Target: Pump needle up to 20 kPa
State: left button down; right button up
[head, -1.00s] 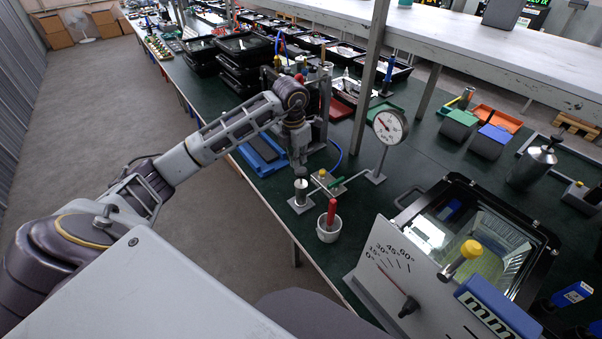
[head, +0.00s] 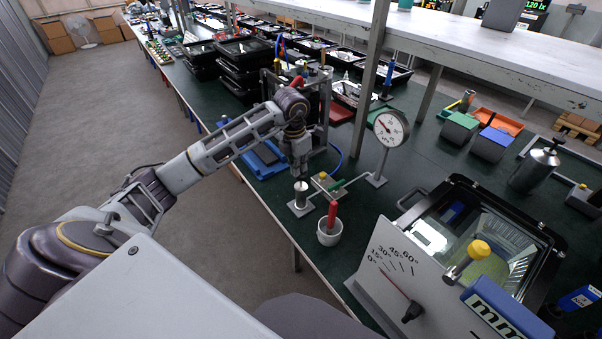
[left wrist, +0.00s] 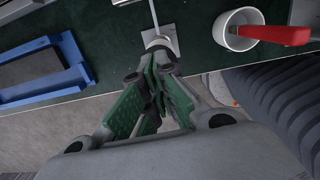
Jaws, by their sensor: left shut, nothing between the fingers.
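The round white gauge (head: 390,127) stands on a thin post on the green bench. Its dark needle shows, but the reading is too small to make out. The small silver pump (head: 301,196) stands upright on a square plate to its left, joined by a green line (head: 345,183) past a small block. My left gripper (head: 301,176) is shut and empty, pointing down at the top of the pump. In the left wrist view the green-padded fingers (left wrist: 155,85) cover much of the pump (left wrist: 158,38). I cannot tell whether they touch it. My right gripper is out of view.
A white cup (head: 329,234) with a red-handled tool stands just in front of the pump. A blue tray (head: 262,158) lies behind it, near the bench edge. A tilted angle-scale panel (head: 400,285) and a glass-topped box (head: 480,235) fill the right front.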

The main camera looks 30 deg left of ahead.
pick_arm(q)
jog(key=shift+f+b, duration=0.8)
jog(key=shift+f, duration=0.9)
jog(key=shift+s+f+b, duration=0.1)
jog(key=shift+f+b, duration=0.25)
jog(key=shift+b, duration=0.1)
jog(key=s+a+r, duration=0.1)
jog(key=s+r, duration=0.2)
jog(key=r, duration=0.6)
jog(key=shift+s+a+r, duration=0.15)
jog(key=shift+s, duration=0.1)
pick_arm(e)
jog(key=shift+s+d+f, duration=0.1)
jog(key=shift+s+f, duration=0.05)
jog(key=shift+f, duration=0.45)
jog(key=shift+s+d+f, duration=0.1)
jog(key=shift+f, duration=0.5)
pick_arm(q)
jog(key=shift+r+p, duration=0.2)
jog(key=shift+p, duration=0.25)
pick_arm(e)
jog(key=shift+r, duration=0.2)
